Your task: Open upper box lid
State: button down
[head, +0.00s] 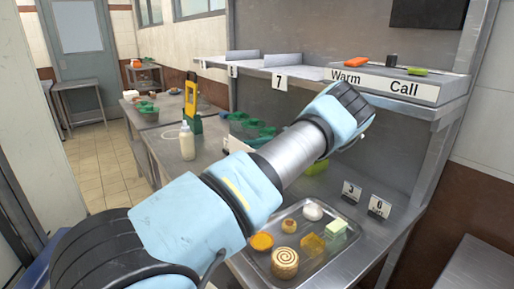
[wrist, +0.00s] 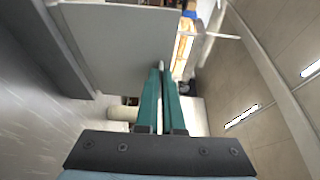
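My gripper (wrist: 162,75) shows in the wrist view as two green fingers lying close together, with a thin pale strip between their tips; I cannot tell whether this strip is something held. In the head view my own arm hides the gripper. A flat grey panel (wrist: 115,45) stands just beyond and left of the fingers in the wrist view. I cannot tell whether it is a box lid. No box with a lid is clearly identifiable; a low grey unit marked "Warm" and "Call" (head: 400,86) sits on the upper shelf in the head view.
A metal tray (head: 345,243) of several pastries is on the counter below the arm. Small number cards (head: 379,207) stand beside it. A bottle (head: 187,142) and green items (head: 250,125) are farther left. The tiled floor (head: 100,165) at left is clear.

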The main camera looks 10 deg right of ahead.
jog(key=shift+d, duration=0.1)
dwell(0.4)
jog(key=c, duration=1)
grip_release()
jog(key=shift+w+d+f+b, duration=0.15)
jog(key=shift+d+b, duration=0.5)
jog(key=shift+d, duration=0.6)
jog(key=shift+w+d+r+b, duration=0.15)
jog(key=shift+d+b, duration=0.5)
jog(key=shift+d, duration=0.6)
jog(key=shift+w+d+f+b, duration=0.15)
jog(key=shift+d+b, duration=0.5)
jog(key=shift+d, duration=0.6)
